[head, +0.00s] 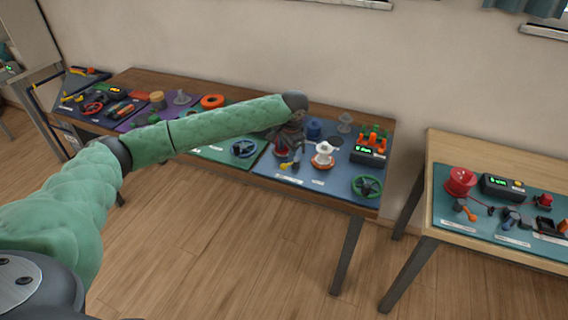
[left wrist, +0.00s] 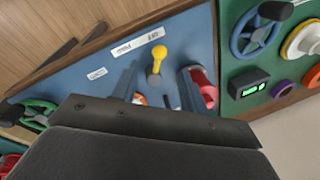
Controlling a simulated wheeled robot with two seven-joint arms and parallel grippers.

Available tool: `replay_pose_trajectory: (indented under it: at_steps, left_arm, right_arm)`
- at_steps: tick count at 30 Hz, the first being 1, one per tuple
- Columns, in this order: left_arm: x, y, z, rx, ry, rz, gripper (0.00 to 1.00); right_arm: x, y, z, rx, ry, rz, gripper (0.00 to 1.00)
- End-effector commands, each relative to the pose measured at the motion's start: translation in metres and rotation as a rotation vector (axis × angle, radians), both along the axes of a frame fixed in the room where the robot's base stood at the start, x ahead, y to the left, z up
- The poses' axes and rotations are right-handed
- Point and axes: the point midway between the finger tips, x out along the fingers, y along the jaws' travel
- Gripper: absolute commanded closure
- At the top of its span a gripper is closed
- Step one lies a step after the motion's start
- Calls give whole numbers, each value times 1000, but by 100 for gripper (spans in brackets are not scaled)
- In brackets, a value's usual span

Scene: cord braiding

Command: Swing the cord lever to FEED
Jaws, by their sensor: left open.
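A lever with a yellow knob (left wrist: 159,53) and a grey shaft stands on the blue panel (left wrist: 195,35), close to two white labels whose print is too small to read. I take it for the cord lever. In the head view its yellow end (head: 286,165) shows just below my left gripper (head: 291,158). In the left wrist view my left gripper (left wrist: 157,80) is open, with one finger on each side of the lever's line. I cannot tell whether either finger touches it. The wrist body hides the lower part of the panel. My right gripper is not in view.
A red cylinder (left wrist: 205,90) is close beside one finger. A white-and-orange knob (head: 322,157), a green handwheel (head: 367,187) and a display box (head: 368,154) stand right of the gripper. A second table (head: 480,148) stands further right, across a gap.

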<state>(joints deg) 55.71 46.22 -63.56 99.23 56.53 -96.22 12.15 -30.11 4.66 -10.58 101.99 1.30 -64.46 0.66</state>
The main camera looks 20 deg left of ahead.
Motion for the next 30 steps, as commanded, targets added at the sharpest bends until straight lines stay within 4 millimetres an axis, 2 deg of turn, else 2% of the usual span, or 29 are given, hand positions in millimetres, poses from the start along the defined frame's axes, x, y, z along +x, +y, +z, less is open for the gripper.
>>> replay_pose_trajectory:
  at_steps: [5, 15, 27, 28, 30]
  left_arm:
    - [1, 3, -19, 1, 2, 0, 56]
    - [6, 10, -62, 1, 1, 0, 56]
    - [7, 11, -71, 0, 0, -1, 56]
    - [7, 11, -71, 0, 0, -1, 58]
    - [7, 11, -71, 0, 0, -1, 72]
  right_arm:
    - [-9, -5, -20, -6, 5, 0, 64]
    - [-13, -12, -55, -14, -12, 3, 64]
    - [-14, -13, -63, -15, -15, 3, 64]
    - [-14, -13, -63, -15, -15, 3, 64]
    - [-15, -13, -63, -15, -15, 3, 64]
